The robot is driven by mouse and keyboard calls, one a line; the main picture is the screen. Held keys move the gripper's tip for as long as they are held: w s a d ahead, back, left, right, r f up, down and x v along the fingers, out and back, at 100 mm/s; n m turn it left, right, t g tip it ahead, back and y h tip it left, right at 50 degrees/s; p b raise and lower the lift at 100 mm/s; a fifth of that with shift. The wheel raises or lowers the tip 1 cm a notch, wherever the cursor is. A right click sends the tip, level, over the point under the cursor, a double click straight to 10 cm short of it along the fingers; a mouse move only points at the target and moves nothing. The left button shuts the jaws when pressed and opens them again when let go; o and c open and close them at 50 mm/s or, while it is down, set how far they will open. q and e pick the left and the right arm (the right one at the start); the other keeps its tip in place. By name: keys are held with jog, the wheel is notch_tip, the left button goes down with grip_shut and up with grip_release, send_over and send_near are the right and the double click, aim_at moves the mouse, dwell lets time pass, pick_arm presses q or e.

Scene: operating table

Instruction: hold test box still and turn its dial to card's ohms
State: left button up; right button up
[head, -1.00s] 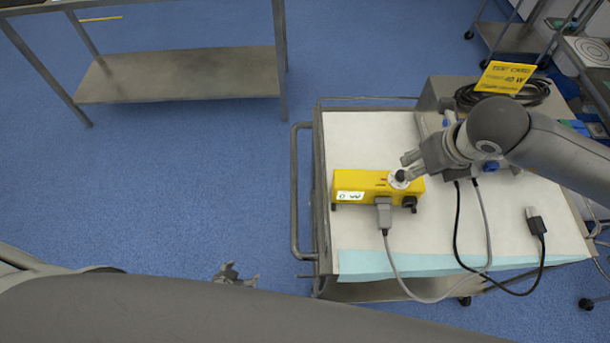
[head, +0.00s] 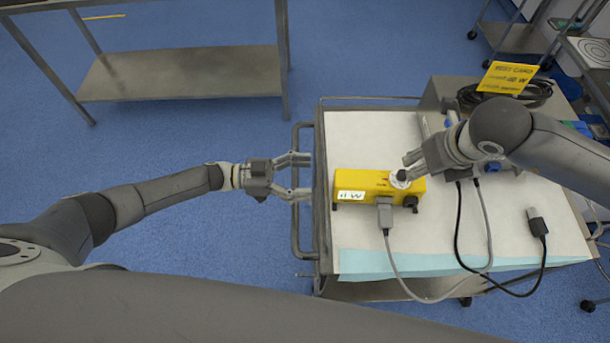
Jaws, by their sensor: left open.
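The yellow test box (head: 372,183) sits on the cart with a small white display (head: 351,195) on its front; its digits are too blurred to read surely. The dial (head: 399,177), a dark knob on a white disc, is on its top right. My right gripper (head: 406,168) is at the dial, its fingers closed about the knob and partly hiding it. My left gripper (head: 302,175) is open and empty, left of the box over the cart's side rail, fingers pointing at the box and apart from it. The yellow test card (head: 507,77) stands at the back; its number looks like 40.
The cart top (head: 365,140) is clear behind the box. A grey plug (head: 384,215) with its cable is at the box's front. A loose plug (head: 537,224) lies at right. A metal rail (head: 296,220) runs along the cart's left side. A steel table (head: 180,75) stands back left.

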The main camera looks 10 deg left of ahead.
aim_at(350, 178)
pick_arm(q)
jog(key=shift+m+g, duration=0.4)
jog(key=shift+g, duration=0.1)
jog(key=d, duration=0.7)
jog(key=w+d, duration=0.1)
jog(key=d, duration=0.3)
jog(key=shift+w+d+r, duration=0.1)
jog(key=shift+d+r, duration=0.05)
jog(key=shift+r, duration=0.15)
jog(key=c, duration=1.3)
